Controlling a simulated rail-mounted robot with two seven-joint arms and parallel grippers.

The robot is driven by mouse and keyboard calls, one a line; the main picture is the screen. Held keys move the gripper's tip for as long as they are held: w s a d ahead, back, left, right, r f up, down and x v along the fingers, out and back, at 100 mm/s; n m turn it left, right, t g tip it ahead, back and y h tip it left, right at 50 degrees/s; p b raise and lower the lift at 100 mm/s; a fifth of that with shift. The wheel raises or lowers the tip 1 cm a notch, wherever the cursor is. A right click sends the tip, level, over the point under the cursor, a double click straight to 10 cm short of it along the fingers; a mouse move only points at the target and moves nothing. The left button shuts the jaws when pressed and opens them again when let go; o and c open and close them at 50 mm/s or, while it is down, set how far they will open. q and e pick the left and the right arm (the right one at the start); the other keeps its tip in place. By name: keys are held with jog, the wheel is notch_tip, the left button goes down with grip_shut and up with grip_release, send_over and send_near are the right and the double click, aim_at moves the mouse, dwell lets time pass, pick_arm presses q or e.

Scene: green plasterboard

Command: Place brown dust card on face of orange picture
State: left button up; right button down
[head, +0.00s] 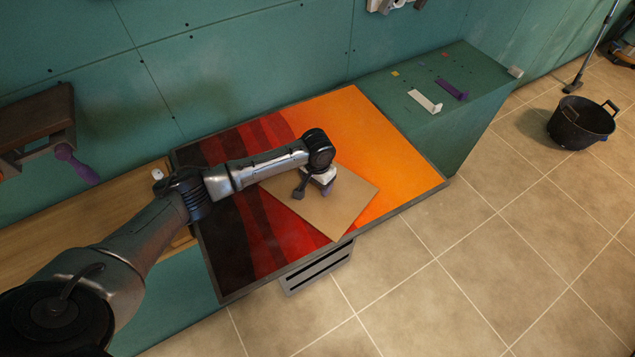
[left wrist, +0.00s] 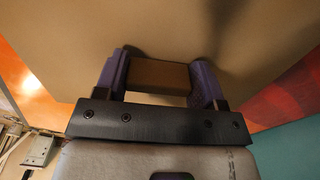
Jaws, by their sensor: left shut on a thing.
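The orange picture (head: 385,140) lies face up on a green surface, with dark red and black bands toward its left side and a dark frame. The flat brown dust card (head: 345,205) is over its middle and lower part, turned at an angle, with one corner at the picture's front edge. I cannot tell whether it touches the face. My left gripper (head: 315,188) is above the card. In the left wrist view, its purple fingers (left wrist: 160,80) are shut on a brown block on the card (left wrist: 165,30). My right gripper is not in view.
A green bench (head: 455,120) at the right holds a white handle (head: 425,101) and a purple one (head: 451,90). A wooden board (head: 90,220) is at the left. A grey slotted unit (head: 318,270) is below the picture's front edge. A black bucket (head: 580,122) stands on the tiled floor.

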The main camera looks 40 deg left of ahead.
pick_arm(q)
jog(key=shift+f, duration=0.1)
jog(key=o, duration=1.1)
notch_tip(320, 180, up, 12)
jog(key=shift+r+p, duration=0.15)
jog(key=shift+p, duration=1.05)
